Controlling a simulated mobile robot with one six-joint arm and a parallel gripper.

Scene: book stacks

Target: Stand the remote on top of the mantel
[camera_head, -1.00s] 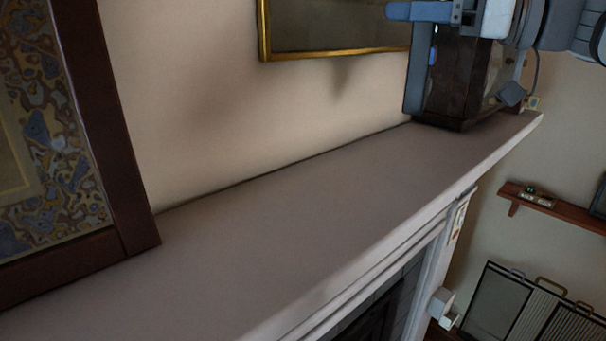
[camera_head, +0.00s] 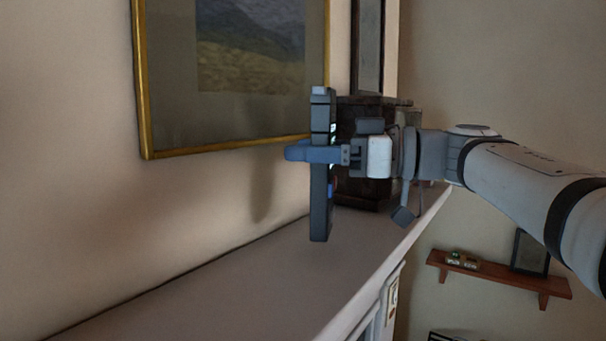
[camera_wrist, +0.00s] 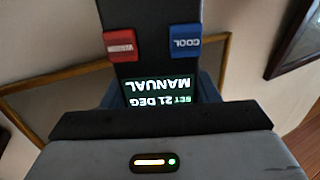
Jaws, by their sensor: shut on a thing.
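The remote (camera_head: 320,215) is a long dark grey bar, held upright in the head view. My gripper (camera_head: 318,152) is shut around its middle, reaching in from the right. The remote's lower end shows just above or at the mantel top; I cannot tell if they touch. In the wrist view the remote (camera_wrist: 150,55) shows a red button, a blue button and a lit display reading upside down. The mantel (camera_head: 250,285) is a pale shelf running from the lower left toward the back right.
A dark wooden box-like object (camera_head: 362,190) stands on the mantel behind the remote. A gold-framed picture (camera_head: 146,90) hangs on the wall to the left. The mantel's near stretch is clear. A small wooden shelf (camera_head: 500,275) is on the far wall at right.

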